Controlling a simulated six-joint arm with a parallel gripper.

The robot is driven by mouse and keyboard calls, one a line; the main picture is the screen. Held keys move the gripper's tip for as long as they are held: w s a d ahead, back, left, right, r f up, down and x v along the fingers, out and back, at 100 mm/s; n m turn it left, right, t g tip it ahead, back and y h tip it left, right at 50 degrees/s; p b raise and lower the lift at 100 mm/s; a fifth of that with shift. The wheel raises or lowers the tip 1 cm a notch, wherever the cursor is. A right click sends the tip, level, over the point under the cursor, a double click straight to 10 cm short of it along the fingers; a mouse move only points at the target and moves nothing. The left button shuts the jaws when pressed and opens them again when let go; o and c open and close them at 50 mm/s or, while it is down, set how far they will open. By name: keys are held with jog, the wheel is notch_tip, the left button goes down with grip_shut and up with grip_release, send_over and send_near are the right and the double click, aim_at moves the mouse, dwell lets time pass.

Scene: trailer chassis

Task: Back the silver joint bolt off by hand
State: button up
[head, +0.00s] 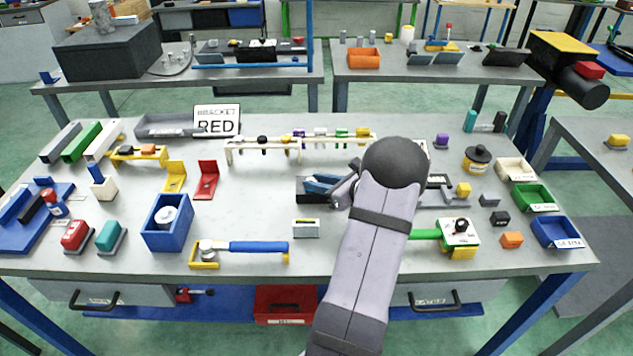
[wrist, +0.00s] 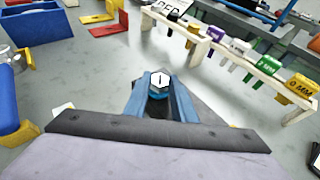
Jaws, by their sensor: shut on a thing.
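The silver joint bolt (wrist: 155,78) shows in the wrist view as a pale hexagonal head with a dark mark on it. It sits between the two blue fingers of my gripper (wrist: 158,92), which are shut on it. Below the head is a blue-tinted part, and the dark chassis piece around it is mostly hidden by the fingers. In the head view my gripper (head: 322,185) reaches left from my arm over a dark block (head: 308,196) at mid-table. The bolt itself is hidden there.
A wooden rack (head: 300,143) with coloured-handled tools stands behind my gripper. Red (head: 207,180) and yellow (head: 174,177) brackets lie to the left. A blue-handled wrench (head: 258,247) lies on a yellow stand in front. A small pale block (head: 306,228) stands near the front. Bare table lies between them.

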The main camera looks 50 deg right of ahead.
jog(key=shift+n+y, duration=0.3)
jog(key=shift+y, duration=0.1)
jog(key=o, duration=1.1)
jog(key=shift+c, duration=0.2)
jog(key=shift+s, duration=0.1)
jog(key=shift+s+d+r, duration=0.1)
jog(key=shift+s+d, duration=0.05)
jog(key=shift+s, duration=0.1)
jog(key=b+v, duration=0.2)
jog(key=v, duration=0.4)
jog(key=shift+s+r, duration=0.2)
